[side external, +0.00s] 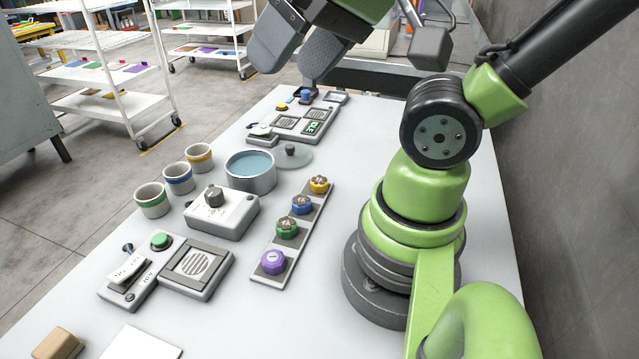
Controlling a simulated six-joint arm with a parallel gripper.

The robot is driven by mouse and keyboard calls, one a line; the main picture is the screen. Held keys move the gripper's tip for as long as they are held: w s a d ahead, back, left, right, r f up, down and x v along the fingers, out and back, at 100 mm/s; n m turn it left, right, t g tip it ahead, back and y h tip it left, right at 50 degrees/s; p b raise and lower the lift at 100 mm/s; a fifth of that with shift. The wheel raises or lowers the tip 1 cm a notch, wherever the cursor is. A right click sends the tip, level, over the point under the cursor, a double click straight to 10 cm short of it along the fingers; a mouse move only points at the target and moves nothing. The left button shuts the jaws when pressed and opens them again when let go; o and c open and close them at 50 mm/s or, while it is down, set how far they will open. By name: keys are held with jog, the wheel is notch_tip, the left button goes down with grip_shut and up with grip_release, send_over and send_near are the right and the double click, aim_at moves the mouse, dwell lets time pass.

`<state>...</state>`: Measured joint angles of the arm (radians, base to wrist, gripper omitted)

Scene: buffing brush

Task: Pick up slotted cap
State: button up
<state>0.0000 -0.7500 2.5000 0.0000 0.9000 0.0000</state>
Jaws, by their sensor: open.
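Several coloured caps stand in a row on a narrow grey strip (262,256) in front of my base. The purple cap (273,262) at the near end has a short pale line across its top, which looks like a slot. The green cap (287,228), blue cap (302,205) and yellow cap (319,185) have darker tops whose marks are too small to read. My gripper (291,62) is at the top of the side external view, open and empty, well apart from the caps.
A pot of bluish liquid (251,172), a grey box with a knob (221,213) and three banded cups (178,178) stand left of the strip. A speaker-like panel (196,265) is nearer. A brown block (59,344) lies at the front left. The table right of the strip is clear.

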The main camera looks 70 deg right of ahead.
jog(key=w+d+f+n+g+h, duration=0.2)
jog(key=w+d+f+g, duration=0.1)
jog(key=w+d+f, duration=0.25)
jog(key=n+g, duration=0.4)
jog(key=n, duration=0.2)
send_over(315, 180)
jog(key=f, duration=1.8)
jog(key=shift+w+f, duration=0.2)
jog(key=shift+s+f, duration=0.15)
jog(key=shift+f, duration=1.45)
jog(key=shift+s+f, duration=0.1)
jog(key=shift+f, duration=1.45)
jog(key=c, duration=1)
